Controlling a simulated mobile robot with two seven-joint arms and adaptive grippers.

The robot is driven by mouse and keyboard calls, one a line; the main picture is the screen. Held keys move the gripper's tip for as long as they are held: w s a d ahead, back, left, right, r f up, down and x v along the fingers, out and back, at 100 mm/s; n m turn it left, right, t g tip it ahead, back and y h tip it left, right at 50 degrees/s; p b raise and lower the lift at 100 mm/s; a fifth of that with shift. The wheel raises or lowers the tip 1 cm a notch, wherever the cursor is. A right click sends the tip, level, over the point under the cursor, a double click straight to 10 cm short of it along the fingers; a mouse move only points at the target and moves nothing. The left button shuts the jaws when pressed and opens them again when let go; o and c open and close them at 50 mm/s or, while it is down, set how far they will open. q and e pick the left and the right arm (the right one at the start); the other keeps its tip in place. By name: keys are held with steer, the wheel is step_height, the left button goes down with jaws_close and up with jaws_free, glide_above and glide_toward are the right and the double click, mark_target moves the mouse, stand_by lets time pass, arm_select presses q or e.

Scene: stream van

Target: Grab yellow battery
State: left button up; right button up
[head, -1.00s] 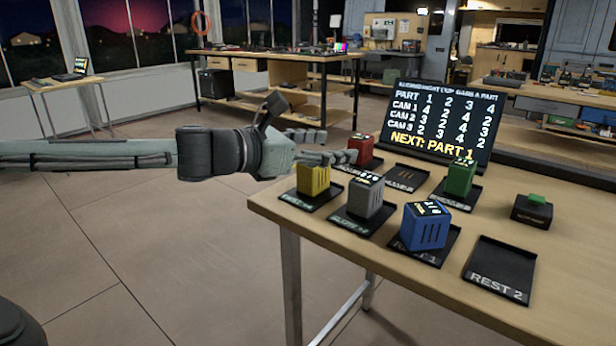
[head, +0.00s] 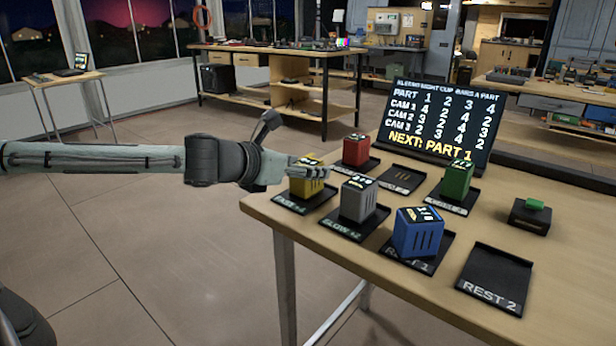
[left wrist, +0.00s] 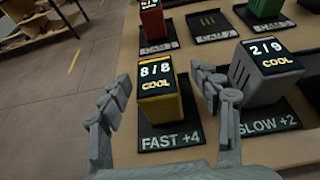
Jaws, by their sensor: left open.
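The yellow battery (head: 307,180) stands upright on a black pad marked FAST +4 at the table's near left corner. In the left wrist view the yellow battery (left wrist: 161,103) shows 8/8 and COOL on its top. My left gripper (head: 312,170) is open at the yellow battery, partly covering it in the head view. In the left wrist view the fingers of my left gripper (left wrist: 158,108) stand on either side of the battery, with the right finger in the space beside the grey battery (left wrist: 262,80). My right gripper is not in view.
The grey battery (head: 357,199) stands close to the right on the SLOW +2 pad. Red (head: 356,150), green (head: 458,180) and blue (head: 418,233) batteries stand on other pads. The REST 2 pad (head: 497,275) is empty. A screen (head: 436,120) stands at the back.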

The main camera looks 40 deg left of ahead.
arm_select(q)
steer(key=x, duration=0.5)
steer(key=shift+w+a+f, duration=0.1)
steer(key=shift+w+f, duration=0.05)
steer(key=shift+f, duration=0.05)
jaws_close()
steer(key=shift+r, duration=0.1)
